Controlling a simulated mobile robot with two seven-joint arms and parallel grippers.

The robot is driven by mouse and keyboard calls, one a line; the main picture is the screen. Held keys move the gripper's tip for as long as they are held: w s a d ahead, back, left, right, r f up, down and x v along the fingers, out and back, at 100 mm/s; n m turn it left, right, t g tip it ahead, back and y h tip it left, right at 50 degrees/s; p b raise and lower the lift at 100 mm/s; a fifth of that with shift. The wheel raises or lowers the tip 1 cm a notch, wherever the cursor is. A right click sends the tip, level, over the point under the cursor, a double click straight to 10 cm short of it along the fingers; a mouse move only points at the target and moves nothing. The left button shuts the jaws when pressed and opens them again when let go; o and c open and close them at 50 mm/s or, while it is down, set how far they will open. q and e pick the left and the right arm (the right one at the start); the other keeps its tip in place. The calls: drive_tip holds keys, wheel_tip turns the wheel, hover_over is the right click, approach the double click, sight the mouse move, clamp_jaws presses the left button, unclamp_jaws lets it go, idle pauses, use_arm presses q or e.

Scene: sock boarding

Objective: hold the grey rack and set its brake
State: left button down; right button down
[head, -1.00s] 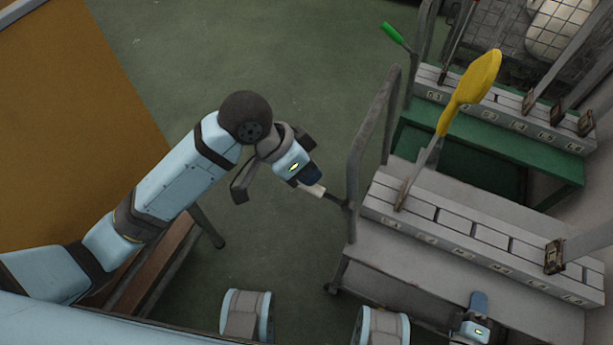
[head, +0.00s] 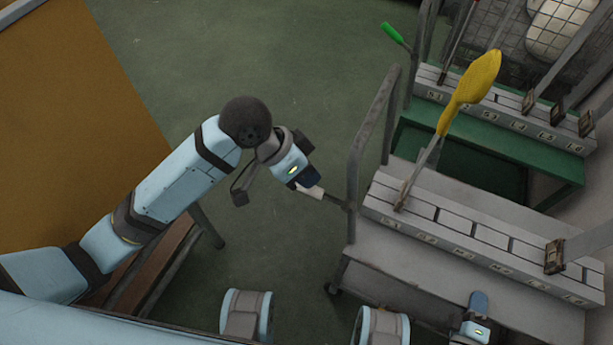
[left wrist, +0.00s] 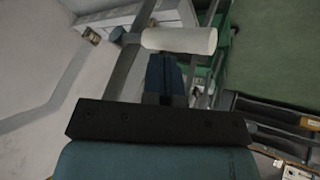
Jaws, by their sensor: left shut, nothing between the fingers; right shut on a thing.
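The grey rack (head: 400,268) stands at the right, with a numbered slotted top, a tall grey rail (head: 368,140) at its left end and a yellow sock form standing in it. A pale cylindrical grip (head: 312,191) on a dark lever, apparently the brake, sticks out left from the rail; it shows large in the left wrist view (left wrist: 180,40). My left gripper (head: 312,178) is shut and empty, its dark fingertips close against this grip; contact is unclear. My right gripper (head: 479,301) is shut at the rack's front side; what it grips is hidden.
A green rack (head: 480,155) with a green-handled piece stands behind. A wire cage (head: 490,45) with pale things is at the top right. A brown board (head: 80,100) is at the left. Green floor (head: 290,60) between is clear.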

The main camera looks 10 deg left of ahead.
sight(315, 190)
use_arm(q)
drive_tip(key=shift+w+a+f, duration=0.1)
drive_tip(key=shift+a+f, duration=0.05)
drive_tip(key=shift+f, duration=0.6)
drive_tip(key=shift+w+a+f, duration=0.1)
drive_tip(key=shift+a+f, duration=0.05)
drive_tip(key=shift+f, duration=0.55)
idle(1.0)
drive_tip(key=shift+s+d+r, duration=0.15)
drive_tip(key=shift+d+r, duration=0.05)
drive_tip(key=shift+r, duration=0.8)
drive_tip(key=shift+s+d+r, duration=0.1)
drive_tip(key=shift+d+r, duration=0.15)
drive_tip(key=shift+r, duration=0.75)
drive_tip(key=shift+s+d+r, duration=0.15)
drive_tip(key=shift+d+r, duration=0.05)
drive_tip(key=shift+r, duration=0.8)
drive_tip(key=shift+s+d+r, duration=0.1)
drive_tip(key=shift+d+r, duration=0.1)
drive_tip(key=shift+r, duration=0.6)
drive_tip(key=shift+s+d+r, duration=0.15)
drive_tip(key=shift+r, duration=0.7)
drive_tip(key=shift+s+d+r, duration=0.1)
drive_tip(key=shift+d+r, duration=0.1)
drive_tip(key=shift+r, duration=0.6)
use_arm(e)
drive_tip(key=c, duration=0.9)
unclamp_jaws()
